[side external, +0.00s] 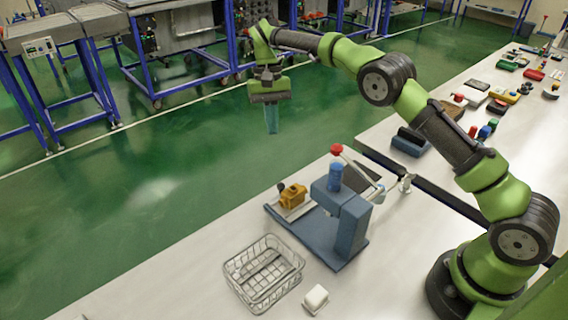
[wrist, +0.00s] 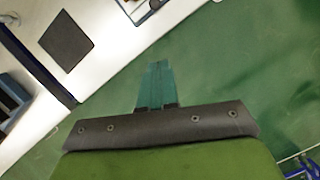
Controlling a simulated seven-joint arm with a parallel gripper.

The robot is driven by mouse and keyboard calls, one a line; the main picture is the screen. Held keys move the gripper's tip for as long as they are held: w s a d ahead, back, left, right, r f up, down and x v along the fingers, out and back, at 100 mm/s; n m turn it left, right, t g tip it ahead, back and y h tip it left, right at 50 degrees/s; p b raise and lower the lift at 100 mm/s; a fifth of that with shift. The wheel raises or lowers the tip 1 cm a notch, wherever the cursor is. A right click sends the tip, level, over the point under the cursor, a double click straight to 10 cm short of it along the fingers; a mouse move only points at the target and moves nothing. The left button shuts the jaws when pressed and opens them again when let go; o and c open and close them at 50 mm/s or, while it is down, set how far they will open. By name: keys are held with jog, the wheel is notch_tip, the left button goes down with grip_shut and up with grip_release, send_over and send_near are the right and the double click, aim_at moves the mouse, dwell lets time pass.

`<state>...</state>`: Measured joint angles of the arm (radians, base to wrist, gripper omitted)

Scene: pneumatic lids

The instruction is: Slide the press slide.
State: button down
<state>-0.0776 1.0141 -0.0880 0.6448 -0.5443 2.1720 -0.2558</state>
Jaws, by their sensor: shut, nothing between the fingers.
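The press (side external: 345,215) is a blue-grey frame with a blue cylinder and a red-knobbed lever, standing on the white table. The press slide (side external: 292,197) looks like the yellow-orange block on a pale rail at the left of the press, with a dark knob behind it. My gripper (side external: 272,130) has teal fingers, shut and empty, pointing down. It is up in the air behind and to the left of the press, apart from it, over the green floor in the picture. In the wrist view the shut fingers (wrist: 156,66) show over the floor; only a piece of the press area shows at the top edge.
A wire basket (side external: 263,275) and a small white block (side external: 316,297) are in front of the press. A dark flat pad (side external: 366,176) lies behind it. A second table at right holds a dark blue holder (side external: 409,142) and several small parts. A dark gap separates the tables.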

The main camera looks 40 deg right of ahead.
aim_at(301, 190)
jog(key=x, duration=0.3)
jog(key=s+x, duration=0.1)
jog(key=x, duration=0.2)
jog(key=s+a+x, duration=0.1)
jog(key=x, duration=0.3)
jog(key=shift+r, duration=0.3)
jog(key=shift+s+a+f, duration=0.15)
jog(key=shift+s+a, duration=0.2)
jog(key=shift+s, duration=0.25)
jog(key=shift+s, duration=0.1)
jog(key=s, duration=0.8)
jog(key=shift+f, duration=0.1)
jog(key=shift+w, duration=0.1)
